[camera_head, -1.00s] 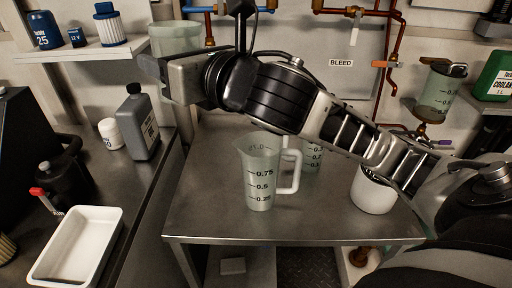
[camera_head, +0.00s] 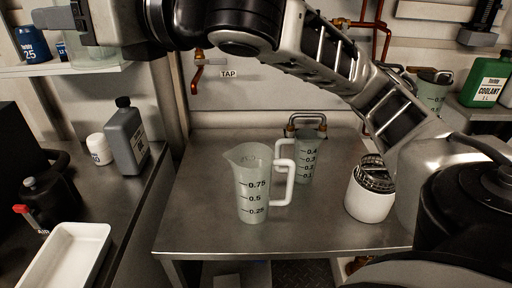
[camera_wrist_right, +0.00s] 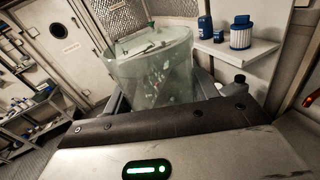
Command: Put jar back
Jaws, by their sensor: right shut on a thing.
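The jar (camera_wrist_right: 150,65) is a large, pale green, translucent vessel that fills the middle of the right wrist view. My right gripper (camera_wrist_right: 160,98) is shut on it, with one dark finger on each side. In the head view the right gripper (camera_head: 62,18) is at the top left, in front of and above the wall shelf. The jar is largely cut off or hidden there, so I cannot tell its exact outline. My left gripper is not in view.
A measuring jug (camera_head: 253,190), a smaller jug (camera_head: 305,160) and a white canister (camera_head: 370,195) stand on the steel table (camera_head: 200,235). A grey bottle (camera_head: 126,138) and white tray (camera_head: 65,255) are on the left bench.

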